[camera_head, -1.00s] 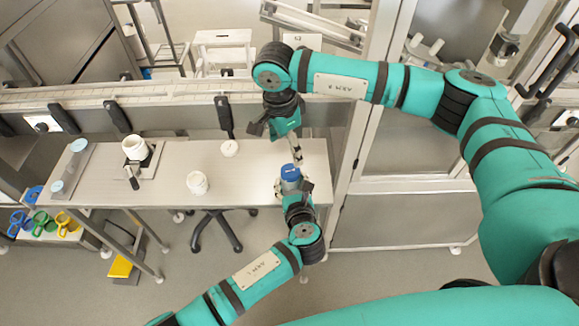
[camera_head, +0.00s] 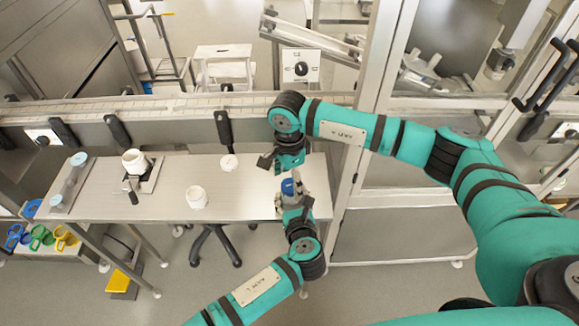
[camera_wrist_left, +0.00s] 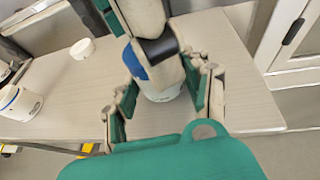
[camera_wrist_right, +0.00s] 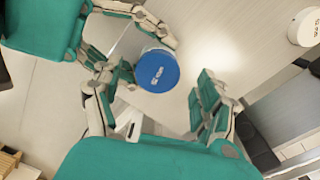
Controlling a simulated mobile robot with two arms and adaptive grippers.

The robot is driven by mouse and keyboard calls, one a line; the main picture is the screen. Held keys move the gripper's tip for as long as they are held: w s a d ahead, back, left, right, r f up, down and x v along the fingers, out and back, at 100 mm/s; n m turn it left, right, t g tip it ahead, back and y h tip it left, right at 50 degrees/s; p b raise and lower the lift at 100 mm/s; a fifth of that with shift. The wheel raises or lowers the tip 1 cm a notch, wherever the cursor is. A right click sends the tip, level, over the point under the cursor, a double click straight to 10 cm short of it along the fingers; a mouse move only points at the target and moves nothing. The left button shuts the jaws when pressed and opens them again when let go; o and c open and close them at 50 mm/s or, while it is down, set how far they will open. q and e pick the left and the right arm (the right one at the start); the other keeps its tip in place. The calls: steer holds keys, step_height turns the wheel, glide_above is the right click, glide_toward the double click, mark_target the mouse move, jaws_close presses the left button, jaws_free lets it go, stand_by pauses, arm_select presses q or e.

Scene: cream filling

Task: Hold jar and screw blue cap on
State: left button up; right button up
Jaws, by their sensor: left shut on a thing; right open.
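A white jar (camera_wrist_left: 160,92) stands between the fingers of my left gripper (camera_wrist_left: 165,105), which is shut on it near the table's right end. A blue cap (camera_wrist_right: 157,71) sits on top of the jar; whether its thread is engaged cannot be told. The cap also shows in the head view (camera_head: 289,187). My right gripper (camera_wrist_right: 160,112) is open, just above and beside the cap, with its fingers apart and not closed on it. In the left wrist view, the right gripper's fingers hide part of the cap and jar.
Another white jar (camera_head: 196,197) stands mid-table, with a white lid (camera_head: 228,163) behind it. A further white jar (camera_head: 134,161) sits on a dark-based device at the left. A conveyor rail (camera_head: 180,106) runs behind the table (camera_head: 255,185). A glass-panelled frame stands at the right.

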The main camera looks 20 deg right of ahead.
steer(key=shift+f, duration=0.55)
jaws_close()
steer(key=m, duration=0.4)
steer(key=shift+w+m, duration=0.15)
steer(key=shift+m, duration=0.75)
steer(key=m, duration=0.3)
steer(key=shift+m, duration=0.3)
steer(key=shift+c, duration=0.2)
jaws_free()
